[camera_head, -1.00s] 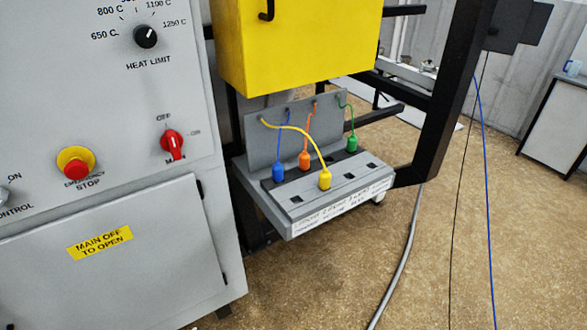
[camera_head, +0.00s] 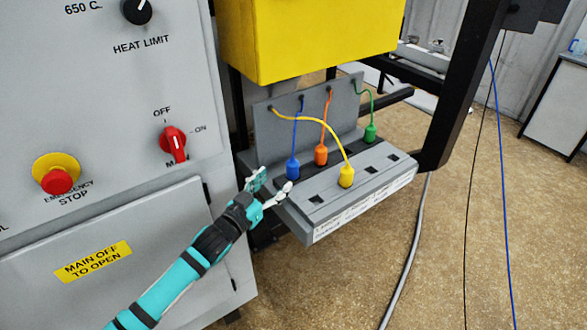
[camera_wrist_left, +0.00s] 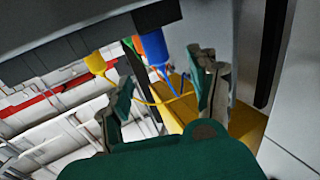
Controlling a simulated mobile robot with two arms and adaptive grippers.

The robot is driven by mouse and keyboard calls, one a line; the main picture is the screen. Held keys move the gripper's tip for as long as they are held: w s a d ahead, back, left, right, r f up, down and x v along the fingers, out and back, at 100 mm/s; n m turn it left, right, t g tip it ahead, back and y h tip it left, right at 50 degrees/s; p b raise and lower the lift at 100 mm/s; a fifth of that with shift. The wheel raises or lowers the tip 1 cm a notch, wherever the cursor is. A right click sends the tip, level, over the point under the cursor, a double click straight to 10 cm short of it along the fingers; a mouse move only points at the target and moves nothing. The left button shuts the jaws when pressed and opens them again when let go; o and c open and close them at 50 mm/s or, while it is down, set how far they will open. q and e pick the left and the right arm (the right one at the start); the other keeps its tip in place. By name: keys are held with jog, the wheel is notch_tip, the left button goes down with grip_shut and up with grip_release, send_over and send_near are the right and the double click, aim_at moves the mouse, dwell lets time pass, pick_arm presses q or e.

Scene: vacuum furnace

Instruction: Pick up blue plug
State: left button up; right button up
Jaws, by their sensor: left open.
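The blue plug (camera_head: 292,168) stands upright on the back row of the grey plug box (camera_head: 325,229), at its left end, with a blue cable rising to the back plate. My left gripper (camera_head: 268,188) is just left of and in front of it, open and empty. In the left wrist view the blue plug (camera_wrist_left: 151,50) shows beyond and between the two open fingers (camera_wrist_left: 164,90), apart from them. The orange plug (camera_head: 321,155) and green plug (camera_head: 370,133) stand in the same row. The yellow plug (camera_head: 346,177) stands in the front row. My right gripper is not in view.
The grey furnace cabinet (camera_head: 100,210) with its red main switch (camera_head: 174,143) and emergency stop (camera_head: 56,177) stands left of the box. A yellow box (camera_head: 310,40) hangs above. A black post (camera_head: 460,90) stands at right. The yellow cable (camera_head: 310,120) arches over near the blue and orange plugs.

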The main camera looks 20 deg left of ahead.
aim_at(289, 168)
pick_arm(q)
jog(key=x, duration=0.3)
jog(key=shift+p+x, duration=0.35)
jog(key=shift+x, duration=0.45)
jog(key=x, duration=0.3)
jog(key=shift+w+d+r+p, duration=0.1)
jog(key=shift+w+d+p, duration=0.15)
jog(key=shift+w+p, duration=0.1)
jog(key=shift+w+d, duration=0.1)
jog(key=shift+w, duration=0.15)
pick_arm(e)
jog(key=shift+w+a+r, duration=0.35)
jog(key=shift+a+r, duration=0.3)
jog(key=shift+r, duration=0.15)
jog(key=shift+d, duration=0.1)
pick_arm(q)
grip_shut()
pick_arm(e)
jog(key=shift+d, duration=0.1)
